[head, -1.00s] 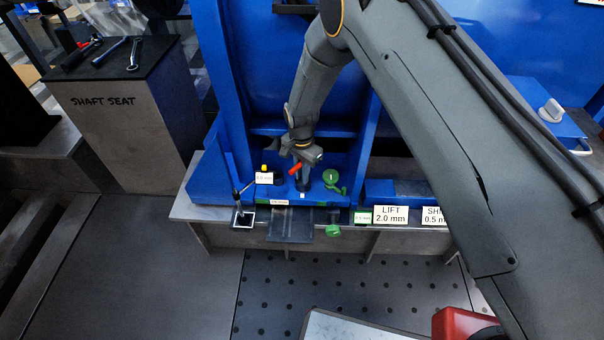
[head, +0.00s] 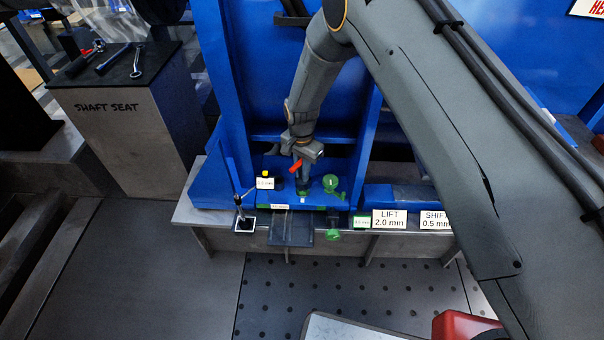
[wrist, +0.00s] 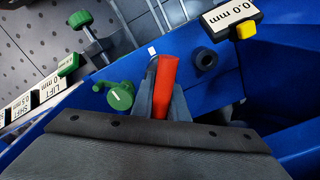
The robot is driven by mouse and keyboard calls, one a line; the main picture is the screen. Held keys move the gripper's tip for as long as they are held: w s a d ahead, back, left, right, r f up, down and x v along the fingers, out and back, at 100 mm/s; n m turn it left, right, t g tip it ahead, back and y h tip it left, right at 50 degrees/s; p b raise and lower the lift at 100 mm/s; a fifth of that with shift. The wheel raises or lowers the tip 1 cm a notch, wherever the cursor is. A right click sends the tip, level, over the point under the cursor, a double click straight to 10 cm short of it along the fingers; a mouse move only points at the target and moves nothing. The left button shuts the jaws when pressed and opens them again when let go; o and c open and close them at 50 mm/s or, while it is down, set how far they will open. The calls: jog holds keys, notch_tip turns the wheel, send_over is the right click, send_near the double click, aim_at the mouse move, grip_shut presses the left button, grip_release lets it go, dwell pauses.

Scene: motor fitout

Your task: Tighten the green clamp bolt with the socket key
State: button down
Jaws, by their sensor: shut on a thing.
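My gripper (head: 300,160) is shut on a red-handled tool (wrist: 166,85), seemingly the socket key; its red part also shows in the head view (head: 296,166). My gripper hides the tool's lower end, so I cannot tell what it touches. A round green piece with a white mark and a side lug (wrist: 120,97) stands close left of my fingers in the wrist view; the head view shows it just right of them (head: 330,182). A green-headed screw (wrist: 80,19) is farther off, at the bench front (head: 331,234). I cannot tell which is the clamp bolt.
A black round bolt head (wrist: 206,58) and a yellow-black block with a 0.0 mm label (wrist: 230,15) are close by. Blue frame walls (head: 365,130) rise around my gripper. Loose tools lie on the SHAFT SEAT stand (head: 110,100).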

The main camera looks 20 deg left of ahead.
jog(key=shift+r+p, duration=0.9)
jog(key=shift+r, duration=1.1)
jog(key=shift+s, duration=0.1)
